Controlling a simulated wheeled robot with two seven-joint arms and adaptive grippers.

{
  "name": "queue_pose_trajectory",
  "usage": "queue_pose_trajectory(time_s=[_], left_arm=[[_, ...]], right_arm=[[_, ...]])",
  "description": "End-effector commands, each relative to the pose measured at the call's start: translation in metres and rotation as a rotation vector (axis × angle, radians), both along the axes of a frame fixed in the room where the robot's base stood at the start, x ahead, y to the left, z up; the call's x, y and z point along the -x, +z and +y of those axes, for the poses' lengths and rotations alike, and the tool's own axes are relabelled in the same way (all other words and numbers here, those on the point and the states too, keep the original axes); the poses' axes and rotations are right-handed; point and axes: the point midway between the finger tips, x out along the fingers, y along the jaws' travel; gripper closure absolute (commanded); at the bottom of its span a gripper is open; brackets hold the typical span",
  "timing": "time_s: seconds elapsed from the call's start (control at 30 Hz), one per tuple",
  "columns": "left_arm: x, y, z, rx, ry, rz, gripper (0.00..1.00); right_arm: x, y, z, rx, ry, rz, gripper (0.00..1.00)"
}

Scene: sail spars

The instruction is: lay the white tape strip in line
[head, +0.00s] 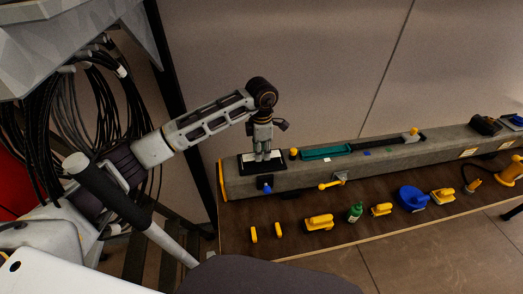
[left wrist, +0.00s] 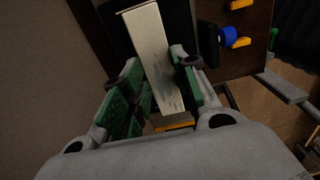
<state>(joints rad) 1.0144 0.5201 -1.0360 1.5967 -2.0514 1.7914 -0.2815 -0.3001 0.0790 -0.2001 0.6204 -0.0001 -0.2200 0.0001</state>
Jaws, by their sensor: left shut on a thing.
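My left gripper (head: 264,157) points down over the left end of the long grey beam (head: 235,184). In the left wrist view its green-padded fingers (left wrist: 152,98) are shut on the white tape strip (left wrist: 152,45). The strip's far part sticks out past the fingers, over a black surface. In the head view a black pad (head: 244,164) lies under the fingertips, with some white showing around them. Whether the strip touches the pad is unclear. A small white square (head: 327,160) and a blue one (head: 367,154) lie farther right on the beam. My right gripper is out of view.
A teal bar (head: 325,153) lies along the beam, with a yellow-topped piece (head: 412,135) at its right. In front, the brown board (head: 290,236) holds several yellow pieces, a green bottle (head: 355,212) and a blue round tool (head: 411,198). A wall stands behind.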

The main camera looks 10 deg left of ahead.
Motion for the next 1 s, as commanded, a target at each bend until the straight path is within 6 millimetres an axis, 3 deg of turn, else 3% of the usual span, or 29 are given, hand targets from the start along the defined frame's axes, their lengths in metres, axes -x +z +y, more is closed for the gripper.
queue_pose_trajectory(time_s=[1.0], left_arm=[[0.0001, 0.0003, 0.0002, 0.0, 0.0, 0.0, 0.88]], right_arm=[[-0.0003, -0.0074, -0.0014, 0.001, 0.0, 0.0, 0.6]])
